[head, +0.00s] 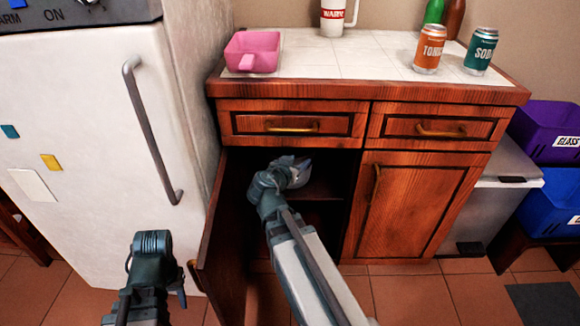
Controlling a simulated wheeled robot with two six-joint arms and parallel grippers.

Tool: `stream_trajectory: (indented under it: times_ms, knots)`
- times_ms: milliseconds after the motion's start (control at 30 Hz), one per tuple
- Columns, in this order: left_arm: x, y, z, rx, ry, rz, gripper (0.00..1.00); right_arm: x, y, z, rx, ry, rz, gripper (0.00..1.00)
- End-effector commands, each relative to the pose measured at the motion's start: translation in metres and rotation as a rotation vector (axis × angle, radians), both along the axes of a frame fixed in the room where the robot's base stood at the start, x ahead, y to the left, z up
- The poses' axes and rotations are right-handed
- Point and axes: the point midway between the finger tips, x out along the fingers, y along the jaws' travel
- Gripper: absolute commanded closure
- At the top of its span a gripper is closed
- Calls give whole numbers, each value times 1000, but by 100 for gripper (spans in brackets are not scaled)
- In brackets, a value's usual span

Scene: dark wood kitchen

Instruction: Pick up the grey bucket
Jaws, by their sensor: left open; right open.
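I cannot make out a grey bucket for certain. The dark inside of the open lower cabinet (325,215) is partly hidden by my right arm. My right gripper (301,168) is inside the upper part of that cabinet opening, below the left drawer. It is open, but its fingertips are small and dark, and I see nothing held in it. My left gripper (181,297) is low at the left, outside the cabinet, in front of the fridge and left of the open door. It is open, mostly hidden behind its own wrist, with nothing visible in it.
The open cabinet door (222,240) stands close to my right arm. The white fridge (80,130) is at left. A pink container (252,52), an orange can (430,48) and a green can (480,50) stand on the counter. A grey lidded bin (485,205) stands right.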

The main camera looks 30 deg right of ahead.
Motion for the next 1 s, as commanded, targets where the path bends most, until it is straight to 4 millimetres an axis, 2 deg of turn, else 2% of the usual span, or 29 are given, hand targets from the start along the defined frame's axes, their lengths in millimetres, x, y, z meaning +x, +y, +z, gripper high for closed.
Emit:
stream_trajectory:
  times_ms: [133, 500, 867, 1000]
  knots:
    - [0, 0, -5, 0, 0, 1, 55, 8, -9, -5, 0, 1, -2, 49]
    - [0, 0, -26, 0, -1, 6, 55, 42, -56, -27, 1, 2, -2, 49]
    - [0, 0, -29, 0, -1, 7, 55, 47, -64, -29, 1, 3, 1, 49]
    - [0, 0, -34, 0, -1, 8, 55, 54, -73, -34, 0, 3, -2, 49]
